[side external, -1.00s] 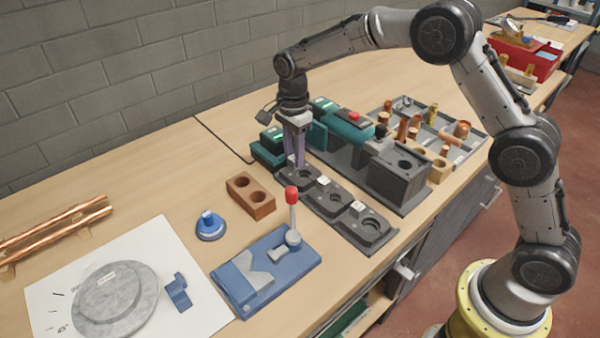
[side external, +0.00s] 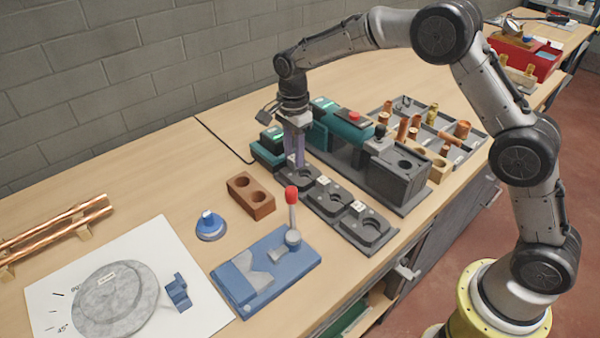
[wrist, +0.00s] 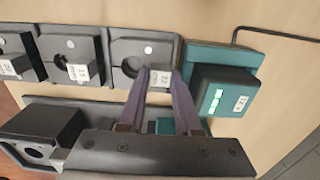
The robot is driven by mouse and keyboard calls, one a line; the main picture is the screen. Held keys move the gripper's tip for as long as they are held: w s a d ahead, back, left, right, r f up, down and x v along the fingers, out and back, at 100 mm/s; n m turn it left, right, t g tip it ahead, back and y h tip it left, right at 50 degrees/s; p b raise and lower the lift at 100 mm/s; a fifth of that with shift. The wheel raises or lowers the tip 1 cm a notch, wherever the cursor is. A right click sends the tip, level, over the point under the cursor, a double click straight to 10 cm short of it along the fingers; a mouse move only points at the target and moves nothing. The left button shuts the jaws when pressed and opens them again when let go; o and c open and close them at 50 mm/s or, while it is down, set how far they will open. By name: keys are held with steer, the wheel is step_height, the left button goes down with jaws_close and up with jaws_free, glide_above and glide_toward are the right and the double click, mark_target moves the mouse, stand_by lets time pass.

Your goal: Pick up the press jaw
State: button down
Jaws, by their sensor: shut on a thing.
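Several dark grey press jaws with round openings and small white labels sit in a row on the bench. My gripper (side external: 295,165) points down at the far end of that row, over the end press jaw (side external: 308,175). In the wrist view my gripper (wrist: 161,75) has its two purple-grey fingers on either side of the raised, labelled tab of this press jaw (wrist: 127,50), and it is shut on it. The jaw appears to rest in its place in the row. The middle press jaw (wrist: 71,46) is beside it. The fingers hide part of the held jaw.
A teal and grey press machine (side external: 345,128) stands close behind the row. A teal charger with green lights (wrist: 222,92) is right beside the held jaw. A brown block (side external: 251,195), a blue fixture with a red-knobbed lever (side external: 268,270) and a tray of copper fittings (side external: 470,143) are nearby.

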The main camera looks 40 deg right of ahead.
steer(key=shift+r, duration=0.25)
steer(key=shift+w+r, duration=0.1)
steer(key=shift+r, duration=0.5)
steer(key=s+d+r, duration=0.2)
steer(key=s+r, duration=0.9)
steer(key=s, duration=0.3)
steer(key=shift+r, duration=0.2)
steer(key=s+d+r, duration=0.2)
steer(key=s+d, duration=0.1)
steer(key=d, duration=0.9)
steer(key=shift+d, duration=0.25)
